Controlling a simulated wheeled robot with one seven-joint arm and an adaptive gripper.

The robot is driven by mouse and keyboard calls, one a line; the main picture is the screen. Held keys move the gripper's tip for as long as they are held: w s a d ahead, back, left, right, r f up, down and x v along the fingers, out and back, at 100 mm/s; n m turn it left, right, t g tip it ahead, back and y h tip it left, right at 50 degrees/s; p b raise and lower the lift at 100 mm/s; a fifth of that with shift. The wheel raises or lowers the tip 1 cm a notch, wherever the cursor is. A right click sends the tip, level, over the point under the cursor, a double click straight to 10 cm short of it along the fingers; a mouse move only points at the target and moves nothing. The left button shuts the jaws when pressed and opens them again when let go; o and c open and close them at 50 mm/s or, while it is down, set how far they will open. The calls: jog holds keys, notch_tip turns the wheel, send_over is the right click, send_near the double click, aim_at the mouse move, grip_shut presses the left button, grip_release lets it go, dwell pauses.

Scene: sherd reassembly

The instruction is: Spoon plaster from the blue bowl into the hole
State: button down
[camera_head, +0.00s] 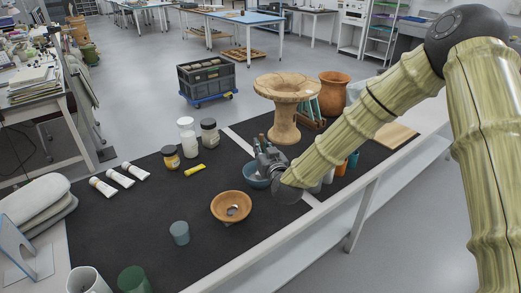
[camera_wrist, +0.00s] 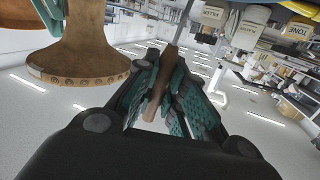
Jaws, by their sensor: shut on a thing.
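The blue bowl (camera_head: 250,180) stands on the black mat, partly hidden behind my gripper (camera_head: 266,160). In the wrist view my gripper (camera_wrist: 165,95) is shut on the brown handle of a thin tool (camera_wrist: 169,68), which looks like the spoon. Its far end is out of clear sight, and I cannot tell whether it carries plaster. My gripper is over the blue bowl in the head view. A tan bowl (camera_head: 222,203) with a dark gap at its bottom, apparently the hole, sits in front and to the left of the blue bowl.
A tall pedestal dish (camera_head: 286,120) stands close behind my gripper and also shows in the wrist view (camera_wrist: 88,50). The mat (camera_head: 140,215) is clear left of the tan bowl.

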aim_at(261, 135)
jog(key=shift+w+r+p, duration=0.2)
jog(key=shift+r+p, duration=1.1)
jog(key=shift+r, duration=1.4)
jog(key=shift+r+p, duration=0.6)
jog(key=shift+r, duration=0.7)
